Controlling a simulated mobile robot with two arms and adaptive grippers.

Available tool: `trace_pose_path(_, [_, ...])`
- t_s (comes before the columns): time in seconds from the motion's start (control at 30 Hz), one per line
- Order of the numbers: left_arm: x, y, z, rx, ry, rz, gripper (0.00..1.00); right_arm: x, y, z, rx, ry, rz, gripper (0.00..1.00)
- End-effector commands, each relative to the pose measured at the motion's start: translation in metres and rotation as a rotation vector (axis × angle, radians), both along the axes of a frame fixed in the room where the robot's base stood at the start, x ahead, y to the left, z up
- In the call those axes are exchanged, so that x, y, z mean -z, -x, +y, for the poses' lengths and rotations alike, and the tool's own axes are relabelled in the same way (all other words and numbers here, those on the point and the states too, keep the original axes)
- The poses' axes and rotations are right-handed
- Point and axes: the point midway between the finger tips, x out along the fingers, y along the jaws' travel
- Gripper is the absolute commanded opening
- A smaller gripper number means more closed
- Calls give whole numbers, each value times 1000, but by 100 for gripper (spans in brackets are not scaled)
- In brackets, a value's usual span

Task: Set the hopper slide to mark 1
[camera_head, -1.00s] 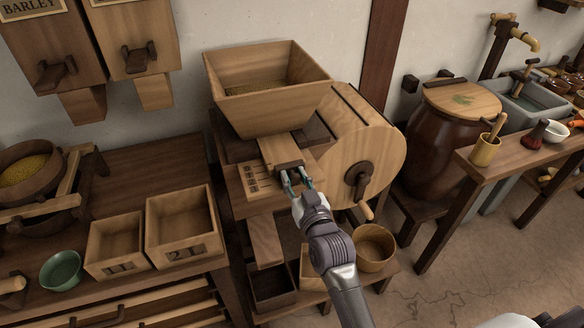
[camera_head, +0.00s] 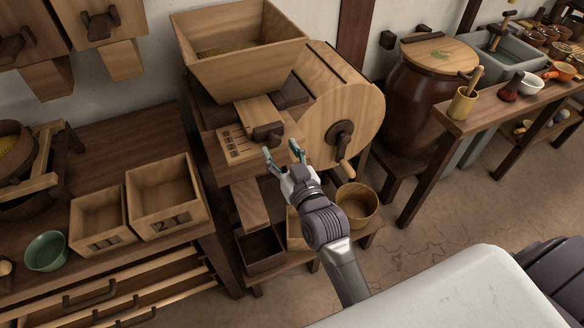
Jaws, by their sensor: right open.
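The hopper (camera_head: 240,50) is a wooden, flared box on top of the mill, with some grain inside. Below it a light wooden slide (camera_head: 257,113) sticks out, with a dark handle block (camera_head: 268,134) at its front end. A pale plate with dark marks (camera_head: 237,143) lies beside the slide on the left; the mark numbers are too small to read. My right gripper (camera_head: 283,157) is open and empty, just in front of and below the handle, apart from it. My left gripper is not in view.
A round wooden drum with a crank (camera_head: 340,133) stands right of the slide. A round wooden tub (camera_head: 357,204) and a dark box (camera_head: 261,250) sit below. Two numbered boxes (camera_head: 165,195) and a green bowl (camera_head: 47,251) stand on the left bench.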

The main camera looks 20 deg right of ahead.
Motion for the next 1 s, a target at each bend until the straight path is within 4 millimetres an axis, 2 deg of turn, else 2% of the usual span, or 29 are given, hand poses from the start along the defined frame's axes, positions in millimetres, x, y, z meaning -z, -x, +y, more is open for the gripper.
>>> trace_pose_path(0.03, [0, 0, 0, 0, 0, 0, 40, 1, 13, -1, 0, 1, 3, 56])
trace_pose_path(0.2, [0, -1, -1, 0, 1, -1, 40, 1, 48, -2, 1, 1, 3, 56])
trace_pose_path(0.4, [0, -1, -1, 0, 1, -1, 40, 0, 73, -3, 0, 1, 0, 56])
trace_pose_path(0.57, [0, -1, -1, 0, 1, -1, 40, 0, 79, -3, 0, 1, -1, 56])
trace_pose_path(1.0, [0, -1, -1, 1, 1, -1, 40, 0, 79, -3, 1, 1, -1, 56])
